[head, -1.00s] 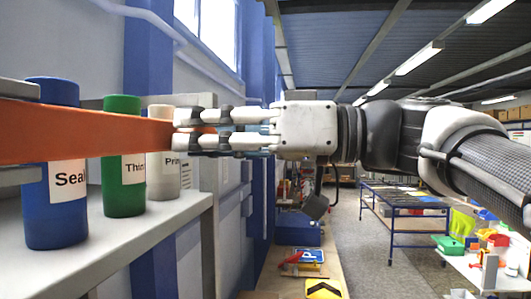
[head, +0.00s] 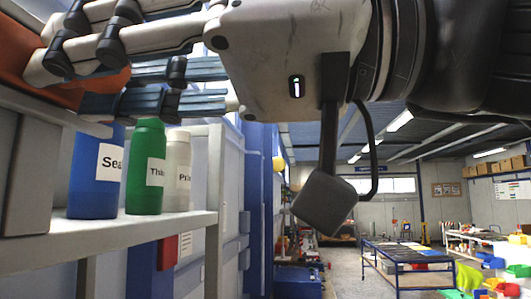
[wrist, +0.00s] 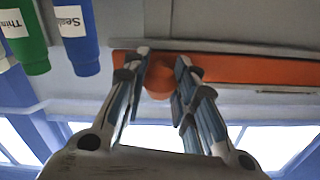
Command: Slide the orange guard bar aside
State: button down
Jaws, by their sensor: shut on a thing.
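The orange guard bar (head: 18,52) is at the upper left of the head view, partly covered by my fingers. In the wrist view the bar (wrist: 255,69) runs across to the right, with a rounded orange knob between my fingers. My gripper (head: 68,82) is shut on the bar, and its fingers (wrist: 161,60) flank the knob in the wrist view. The blue bottle (head: 92,185), green bottle (head: 147,170) and white bottle (head: 178,175) stand upright below the gripper in the head view.
The bottles stand on a grey shelf (head: 140,234) with an upright post at its right end. A grey block (head: 25,175) stands at the left. A blue-framed table (head: 410,255) is far off to the right, with open floor before it.

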jog(key=shift+s, duration=0.1)
jog(key=c, duration=1.7)
grip_release()
jog(key=shift+o, duration=1.4)
jog(key=shift+s, duration=0.2)
jog(key=shift+o, duration=0.7)
jog(key=shift+w, duration=0.1)
